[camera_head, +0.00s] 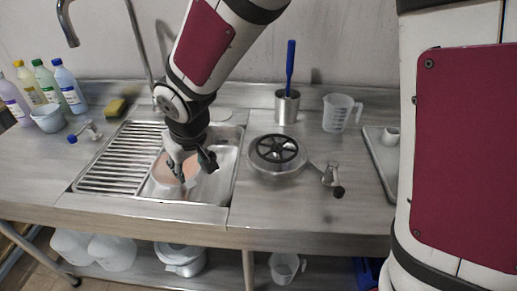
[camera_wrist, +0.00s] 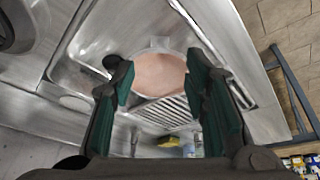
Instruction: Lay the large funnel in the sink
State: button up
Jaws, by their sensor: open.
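The large funnel appears as a peach-pink round piece (camera_head: 165,168) at the left part of the sink, beside the drainboard; my gripper partly covers it. In the wrist view its wide pink round (camera_wrist: 158,74) lies in the basin, with a pale translucent part at its upper edge. The steel sink (camera_head: 227,168) has its basin to the right of the ribbed drainboard. My gripper (camera_head: 196,172) is open and points down over the basin. In the wrist view its two fingers stand apart on either side of the funnel, and nothing is clearly held between them.
A tall tap (camera_head: 142,50) rises behind the sink. To its right are a round steel pot-like item (camera_head: 262,168) with a black top, a small flask (camera_head: 331,178), a clear jug (camera_head: 338,112) and a tray (camera_head: 374,150). Several bottles and a pale bowl (camera_head: 48,118) stand left.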

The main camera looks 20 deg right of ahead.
jog(key=s+d+r+m+h, duration=0.1)
jog(key=s+d+r+m, duration=0.1)
jog(key=s+d+r, duration=0.65)
jog(key=s+d+r+m+h, duration=0.1)
jog(key=s+d+r+m, duration=0.15)
jog(key=s+d, duration=0.6)
jog(key=s+d+r+g, duration=0.1)
jog(key=s+d, duration=0.4)
jog(key=s, duration=0.3)
jog(key=shift+m+y, duration=0.3)
jog(key=shift+m, duration=0.15)
jog(key=shift+w+r, duration=0.1)
jog(key=shift+r, duration=0.05)
jog(key=shift+t, duration=0.4)
notch_tip(320, 180, up, 4)
jog(key=p, duration=0.3)
